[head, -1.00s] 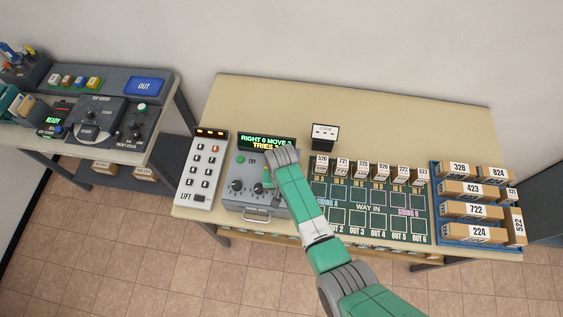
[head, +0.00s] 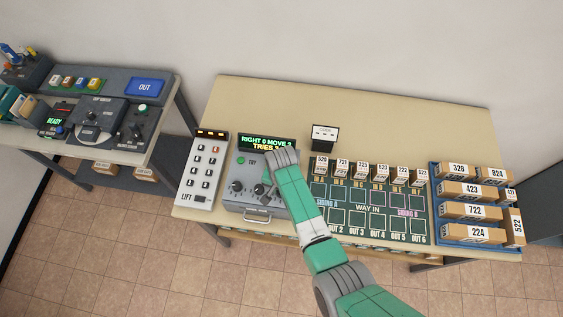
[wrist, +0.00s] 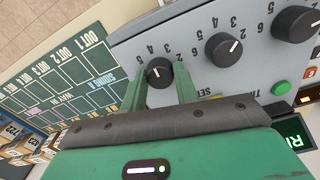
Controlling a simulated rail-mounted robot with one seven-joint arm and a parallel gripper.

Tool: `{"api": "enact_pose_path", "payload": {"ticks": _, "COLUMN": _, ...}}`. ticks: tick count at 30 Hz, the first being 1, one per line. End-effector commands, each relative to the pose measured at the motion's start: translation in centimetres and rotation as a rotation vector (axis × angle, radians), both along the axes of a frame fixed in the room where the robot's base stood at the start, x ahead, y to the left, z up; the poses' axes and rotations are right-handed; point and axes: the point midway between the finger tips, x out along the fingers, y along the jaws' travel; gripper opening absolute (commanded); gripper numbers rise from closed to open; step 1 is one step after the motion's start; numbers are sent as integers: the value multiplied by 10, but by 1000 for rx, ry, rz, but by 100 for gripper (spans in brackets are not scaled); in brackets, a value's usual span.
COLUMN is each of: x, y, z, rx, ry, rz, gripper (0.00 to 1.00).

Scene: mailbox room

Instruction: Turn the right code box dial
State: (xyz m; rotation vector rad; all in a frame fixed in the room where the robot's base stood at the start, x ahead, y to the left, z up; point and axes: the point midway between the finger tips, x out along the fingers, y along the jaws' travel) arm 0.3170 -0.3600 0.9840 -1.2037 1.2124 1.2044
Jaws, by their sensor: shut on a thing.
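The grey code box (head: 245,203) stands on the table in the head view. Its display (head: 262,141) reads "RIGHT 0 MOVE" and "TRIES", with the line ends partly covered or too small to read. My gripper (head: 268,192) hides the right dial in the head view. In the wrist view the fingers of my gripper (wrist: 160,88) are shut on the black right dial (wrist: 158,71), one on each side of it. The middle dial (wrist: 223,49) and the left dial (wrist: 295,24) show farther right in that view. A green button (head: 240,160) is on the box.
A white lift keypad (head: 203,168) stands left of the box. A green siding board (head: 368,208) lies to its right, with numbered parcels along its top. A blue tray (head: 433,208) of parcels is at the right.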

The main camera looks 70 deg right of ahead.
Motion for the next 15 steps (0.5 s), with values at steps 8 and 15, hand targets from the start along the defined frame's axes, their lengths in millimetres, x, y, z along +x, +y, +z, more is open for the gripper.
{"api": "enact_pose_path", "payload": {"ticks": 8, "x": 0, "y": -1, "z": 1, "rx": -1, "ry": -1, "rz": 1, "gripper": 50}}
{"api": "enact_pose_path", "payload": {"ticks": 15, "x": 0, "y": 0, "z": 0, "rx": -1, "ry": 0, "rz": 1, "gripper": 52}}
